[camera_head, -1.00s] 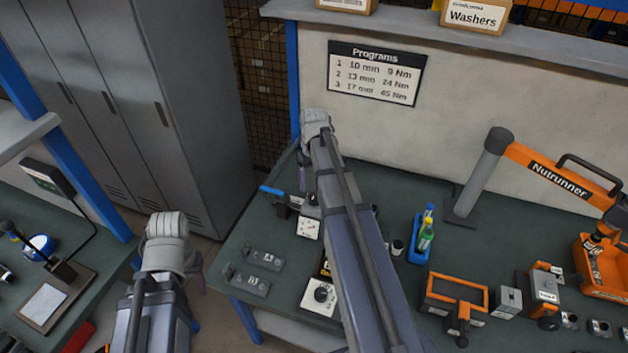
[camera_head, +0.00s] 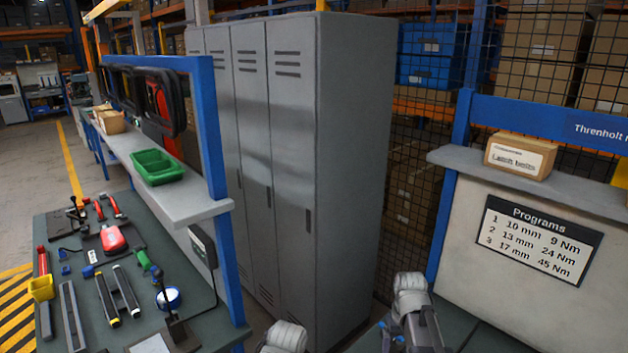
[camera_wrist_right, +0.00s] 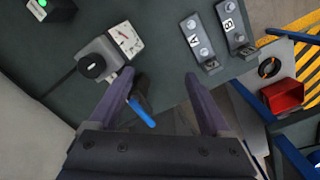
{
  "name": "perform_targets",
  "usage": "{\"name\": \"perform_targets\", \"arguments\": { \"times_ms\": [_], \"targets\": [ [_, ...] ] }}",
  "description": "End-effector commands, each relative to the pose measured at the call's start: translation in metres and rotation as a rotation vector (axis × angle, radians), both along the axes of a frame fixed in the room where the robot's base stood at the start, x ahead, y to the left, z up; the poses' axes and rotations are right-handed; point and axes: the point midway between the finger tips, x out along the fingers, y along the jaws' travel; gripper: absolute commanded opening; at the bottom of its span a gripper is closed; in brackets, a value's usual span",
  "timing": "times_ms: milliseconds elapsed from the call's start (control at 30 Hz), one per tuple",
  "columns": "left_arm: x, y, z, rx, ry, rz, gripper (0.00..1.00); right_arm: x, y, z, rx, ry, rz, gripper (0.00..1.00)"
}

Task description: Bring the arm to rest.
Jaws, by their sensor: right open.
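My right gripper (camera_wrist_right: 158,82) shows in the right wrist view with its two dark fingers spread apart and nothing held between them. It is above the dark green bench top (camera_wrist_right: 165,55). A blue-handled lever (camera_wrist_right: 140,112) shows close beside the left finger; I cannot tell whether they touch. In the head view, part of my right arm (camera_head: 412,300) shows at the lower right, over the bench, with its gripper hidden. Only the top of a link of my left arm (camera_head: 285,338) shows at the bottom edge; its gripper is out of view.
A grey unit with a black knob (camera_wrist_right: 92,66) and a white dial (camera_wrist_right: 125,40) are near the gripper. Brackets A (camera_wrist_right: 198,42) and B (camera_wrist_right: 235,28) and a red bin (camera_wrist_right: 284,95) lie to the right. Grey lockers (camera_head: 345,150) stand between the benches in the head view.

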Motion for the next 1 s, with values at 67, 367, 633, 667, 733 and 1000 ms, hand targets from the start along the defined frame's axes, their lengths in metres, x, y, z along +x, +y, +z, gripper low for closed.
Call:
{"name": "perform_targets", "arguments": {
  "times_ms": [67,367,633,667,733,1000],
  "targets": [
    [0.000,0.000,-0.009,0.000,0.000,0.000,0.49,-0.027,0.047,-0.008,-0.012,0.007,0.063,0.82],
    [0.000,0.000,-0.023,0.000,0.000,0.001,0.49,-0.105,0.152,-0.022,-0.057,0.020,0.226,0.82],
    [0.000,0.000,-0.026,0.000,0.000,0.001,0.49,-0.132,0.178,-0.025,-0.075,0.021,0.277,0.82],
    [0.000,0.000,-0.026,0.000,0.000,0.001,0.49,-0.133,0.178,-0.025,-0.075,0.021,0.277,0.82],
    [0.000,0.000,-0.026,0.000,0.000,0.001,0.49,-0.133,0.179,-0.024,-0.075,0.021,0.277,0.82],
    [0.000,0.000,-0.026,0.000,0.000,0.001,0.49,-0.132,0.179,-0.024,-0.075,0.021,0.277,0.82]
  ]
}}
